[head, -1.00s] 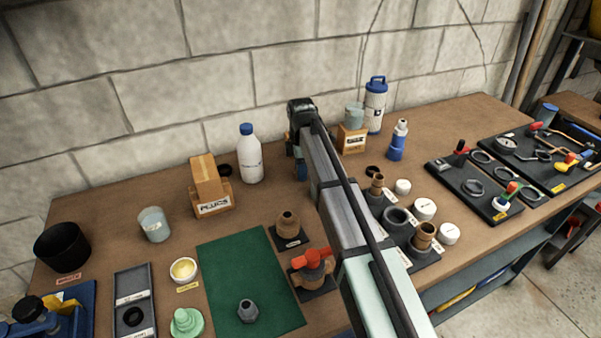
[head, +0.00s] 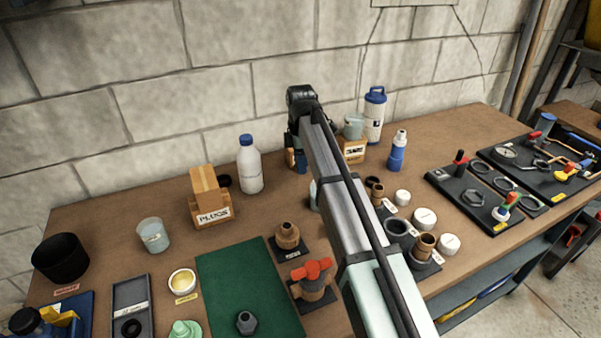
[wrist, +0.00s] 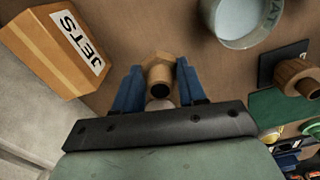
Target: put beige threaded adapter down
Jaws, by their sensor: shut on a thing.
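My gripper (head: 298,160) is beyond the end of the arm, near the back of the bench. In the wrist view its two blue fingers (wrist: 160,88) are shut on the beige threaded adapter (wrist: 158,68), which has a hex collar and a round end with a dark bore. In the head view only a small tan patch shows by the fingers, as the arm hides most of it. I cannot tell whether the adapter touches the bench. The brown bench top (head: 130,205) lies beneath.
The jets box (wrist: 50,50) is beside the gripper in the wrist view; a water jar (wrist: 238,42) is opposite. A similar brown fitting (head: 287,236) stands on a black pad. A white bottle (head: 250,168) and plugs box (head: 212,212) stand left. Bare bench lies between.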

